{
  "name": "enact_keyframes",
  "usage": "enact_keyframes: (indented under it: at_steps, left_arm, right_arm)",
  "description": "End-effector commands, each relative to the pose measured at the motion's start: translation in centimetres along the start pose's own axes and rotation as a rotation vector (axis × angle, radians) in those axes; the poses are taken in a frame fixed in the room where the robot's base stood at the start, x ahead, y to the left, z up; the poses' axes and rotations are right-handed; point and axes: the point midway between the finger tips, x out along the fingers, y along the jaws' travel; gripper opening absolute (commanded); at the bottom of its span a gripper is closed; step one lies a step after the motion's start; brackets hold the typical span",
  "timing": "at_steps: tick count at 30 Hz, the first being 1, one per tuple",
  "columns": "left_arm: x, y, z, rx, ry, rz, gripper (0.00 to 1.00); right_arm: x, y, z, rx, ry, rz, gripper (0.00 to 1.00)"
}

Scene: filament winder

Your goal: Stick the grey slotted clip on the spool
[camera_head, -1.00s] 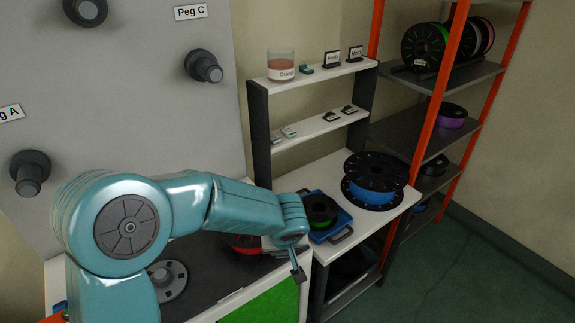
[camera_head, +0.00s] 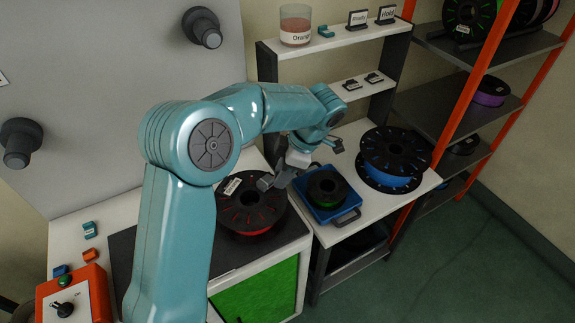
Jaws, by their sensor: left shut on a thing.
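My left gripper (camera_head: 277,181) reaches down from the left arm to the right rim of a black spool with red filament (camera_head: 252,222). It is shut on a small grey piece, which looks like the grey slotted clip (camera_head: 264,184). The jaws hide much of the piece, so its slot cannot be made out. I cannot tell whether it touches the rim. A small white label (camera_head: 232,186) shows at the spool's far left. My right gripper is out of view.
A green-filament spool (camera_head: 327,188) sits on a blue scale (camera_head: 345,211) just right of the gripper. A small shelf (camera_head: 345,42) rises behind my arm. An orange control box (camera_head: 90,298) is at front left.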

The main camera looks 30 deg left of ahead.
Motion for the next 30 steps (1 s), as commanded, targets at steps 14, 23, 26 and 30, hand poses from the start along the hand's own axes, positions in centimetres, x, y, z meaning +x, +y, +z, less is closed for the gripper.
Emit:
enact_keyframes:
  at_steps: [14,23,26,30]
  left_arm:
    - [1.9,-0.5,0.3,-0.009,0.000,-0.004,0.07]
    - [3.9,-0.2,1.1,-0.009,0.000,-0.003,0.07]
    - [4.5,-0.1,1.4,-0.009,0.000,-0.003,0.07]
    - [5.5,0.0,2.0,-0.009,0.000,-0.003,0.07]
  right_arm:
    - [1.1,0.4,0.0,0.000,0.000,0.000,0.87]
    - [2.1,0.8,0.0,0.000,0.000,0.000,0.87]
    - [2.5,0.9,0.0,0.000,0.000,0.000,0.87]
    - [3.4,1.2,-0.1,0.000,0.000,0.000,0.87]
